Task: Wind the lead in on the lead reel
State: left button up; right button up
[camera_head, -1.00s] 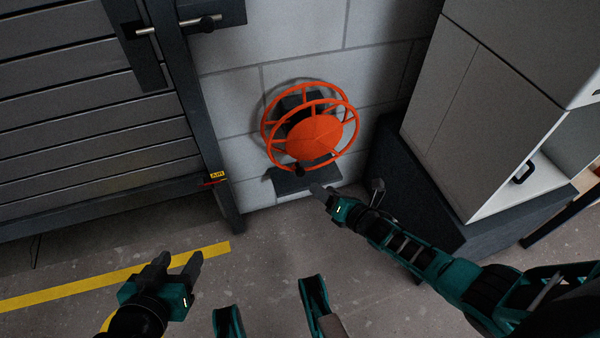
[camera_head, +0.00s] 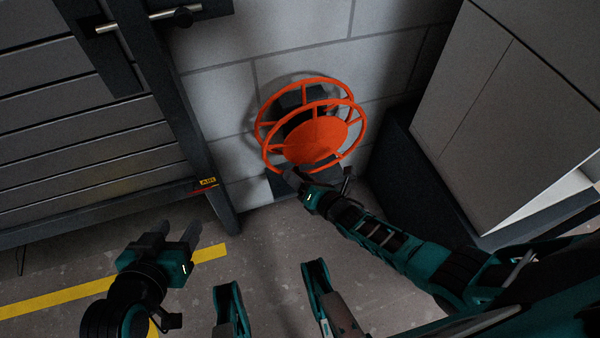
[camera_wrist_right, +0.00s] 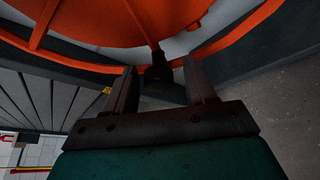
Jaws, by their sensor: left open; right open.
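The lead reel (camera_head: 318,140) is an orange spoked wheel on the block wall, with a solid orange disc in front. Its dark handle knob (camera_wrist_right: 158,72) stands at the disc's lower edge in the right wrist view. My right gripper (camera_head: 293,179) is open at the lower edge of the reel. In the right wrist view its fingers lie on either side of the knob, apart from it; the knob is at the gap between the fingertips. My left gripper (camera_head: 173,238) is open and empty above the floor, away from the reel. I cannot make out the lead.
A dark slatted shutter (camera_head: 90,130) with a bar handle (camera_head: 150,17) stands left of the reel. A grey cabinet (camera_head: 505,110) on a dark base stands close on the right. A yellow line (camera_head: 60,295) crosses the floor at the left. The middle floor is clear.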

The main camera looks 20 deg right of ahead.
jog(key=shift+c, duration=0.2)
grip_shut()
dwell(0.4)
